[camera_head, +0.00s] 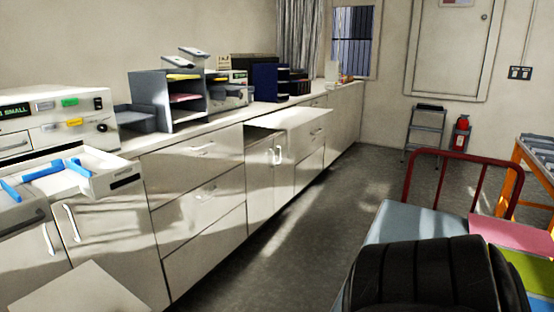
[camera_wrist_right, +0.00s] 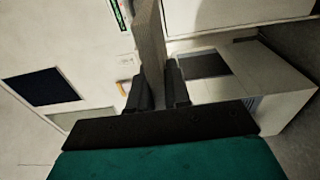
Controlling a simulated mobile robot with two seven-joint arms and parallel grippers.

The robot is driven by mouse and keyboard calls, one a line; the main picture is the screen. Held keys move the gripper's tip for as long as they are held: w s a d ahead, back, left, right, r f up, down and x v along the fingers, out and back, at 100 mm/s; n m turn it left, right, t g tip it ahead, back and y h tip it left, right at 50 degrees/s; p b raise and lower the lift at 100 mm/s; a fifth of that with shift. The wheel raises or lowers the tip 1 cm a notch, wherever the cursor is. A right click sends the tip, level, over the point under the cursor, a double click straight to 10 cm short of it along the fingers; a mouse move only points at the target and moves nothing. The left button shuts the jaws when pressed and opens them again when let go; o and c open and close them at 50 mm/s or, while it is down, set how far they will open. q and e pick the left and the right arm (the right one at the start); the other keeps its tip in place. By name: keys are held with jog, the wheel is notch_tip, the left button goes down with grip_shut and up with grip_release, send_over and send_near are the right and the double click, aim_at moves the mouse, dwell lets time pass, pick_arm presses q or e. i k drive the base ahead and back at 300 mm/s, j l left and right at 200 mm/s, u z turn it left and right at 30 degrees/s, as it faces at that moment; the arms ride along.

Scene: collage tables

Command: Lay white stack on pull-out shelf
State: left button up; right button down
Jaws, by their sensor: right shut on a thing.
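My right gripper (camera_wrist_right: 155,76) shows in the right wrist view, its two dark fingers shut on a thin pale slab seen edge-on, taken as the white stack (camera_wrist_right: 150,38). The slab stands out beyond the fingertips; its far end is cut off by the frame. In the head view a pale flat surface (camera_head: 80,290) lies at the bottom left, cut off by the frame; I cannot tell what it is. A pale top, perhaps the pull-out shelf (camera_head: 290,118), juts from the counter beside a dark gap. My left gripper is not in view.
A long counter with drawers (camera_head: 205,195) runs along the wall. A grey tray rack (camera_head: 150,98) and binders (camera_head: 270,82) stand on it. An open drawer with blue items (camera_head: 112,180) juts out at left. A red-framed cart (camera_head: 410,222) stands right. The floor between is clear.

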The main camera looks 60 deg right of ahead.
aim_at(290, 122)
jog(key=i+l+z, duration=0.1)
jog(key=i+z, duration=0.35)
jog(key=i+j+z, duration=0.1)
jog(key=i+z, duration=0.55)
jog(key=i, duration=0.2)
jog(key=i+j+z, duration=0.1)
jog(key=i+z, duration=0.15)
jog(key=i, duration=0.2)
jog(key=i+l+u, duration=0.3)
jog(key=i+l, duration=0.15)
jog(key=i, duration=0.15)
jog(key=i+l, duration=0.15)
jog(key=l, duration=0.2)
jog(key=i+l+z, duration=0.1)
jog(key=l, duration=0.3)
jog(key=i+l+z, duration=0.1)
jog(key=l, duration=0.25)
jog(key=i+l, duration=0.25)
jog(key=i+l+z, duration=0.1)
jog(key=l, duration=0.35)
jog(key=i, duration=0.05)
